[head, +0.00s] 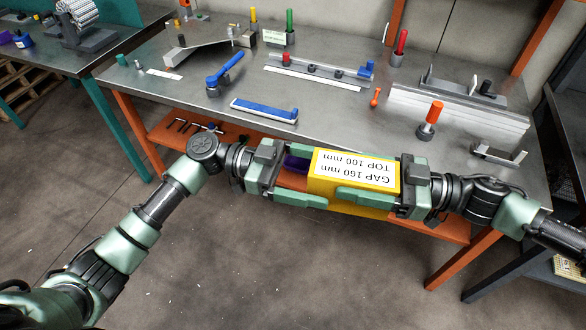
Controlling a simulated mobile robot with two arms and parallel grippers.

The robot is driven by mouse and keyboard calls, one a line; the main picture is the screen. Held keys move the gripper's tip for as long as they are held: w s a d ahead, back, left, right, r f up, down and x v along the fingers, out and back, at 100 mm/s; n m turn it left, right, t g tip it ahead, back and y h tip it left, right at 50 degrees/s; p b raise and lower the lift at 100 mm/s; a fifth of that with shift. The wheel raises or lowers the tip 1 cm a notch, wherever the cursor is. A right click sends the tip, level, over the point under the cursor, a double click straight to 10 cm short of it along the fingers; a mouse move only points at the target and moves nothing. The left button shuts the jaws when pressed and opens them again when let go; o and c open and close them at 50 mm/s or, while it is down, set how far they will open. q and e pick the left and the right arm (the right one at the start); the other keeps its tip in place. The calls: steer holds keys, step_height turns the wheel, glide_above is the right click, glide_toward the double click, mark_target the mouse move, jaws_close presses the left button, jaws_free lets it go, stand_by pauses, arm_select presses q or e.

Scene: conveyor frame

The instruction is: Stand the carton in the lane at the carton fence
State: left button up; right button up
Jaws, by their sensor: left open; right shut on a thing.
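A yellow carton (320,186) with a white label reading "GAP 160 mm TOP 100 mm", upside down in the picture, is held in front of the table's near edge. My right gripper (357,178) is shut on it from the right, with one finger along its lower side. My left gripper (312,175) is open and faces the carton's left end; a dark purple part (295,163) shows between its fingers. I cannot tell whether the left fingers touch the carton. I cannot tell which of the rails on the table is the carton fence.
The grey table (330,118) carries a blue bar (264,110), a blue-handled lever (226,70), a long rail (318,70), pale stepped rails (458,108), an orange-topped post (430,118) and a small bracket (500,154). Bare tabletop lies between them. An orange shelf (180,135) sits below.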

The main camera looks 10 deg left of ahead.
arm_select(q)
steer(key=shift+s+d, duration=0.1)
steer(key=shift+d, duration=0.95)
steer(key=c, duration=1.4)
steer(key=shift+c, duration=0.3)
arm_select(e)
steer(key=o, duration=1.5)
steer(key=shift+c, duration=0.2)
